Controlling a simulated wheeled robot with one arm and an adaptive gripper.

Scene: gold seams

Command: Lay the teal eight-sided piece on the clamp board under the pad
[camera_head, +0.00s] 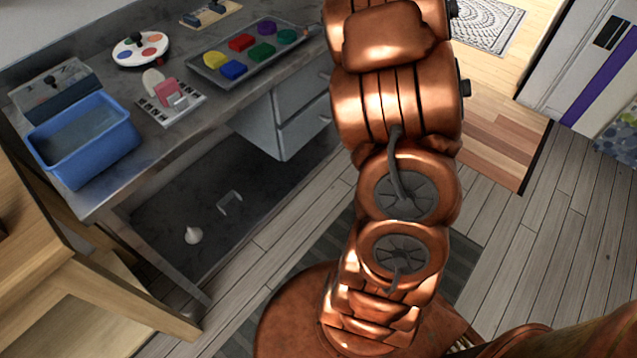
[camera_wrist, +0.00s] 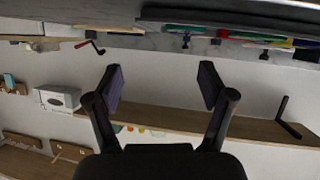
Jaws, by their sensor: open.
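In the head view, a grey tray holds several coloured pieces. A teal-green piece (camera_head: 286,36) lies near its far right corner and looks like the eight-sided one, though its outline is too small to be sure. A small wooden board (camera_head: 235,11) with dark fittings, likely the clamp board, lies at the back of the bench, partly cut off by the frame's top; its pad cannot be made out. My gripper (camera_wrist: 161,78) is open and empty in the wrist view, facing the wall. It is out of sight in the head view.
The tray (camera_head: 222,82) is on the dark bench. A blue bin (camera_head: 85,150), a grey box with a knob (camera_head: 55,92), a white palette (camera_head: 141,50) and a white rack with a pink item (camera_head: 172,98) stand left of it. A wooden shelf (camera_wrist: 180,122) shows in the wrist view.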

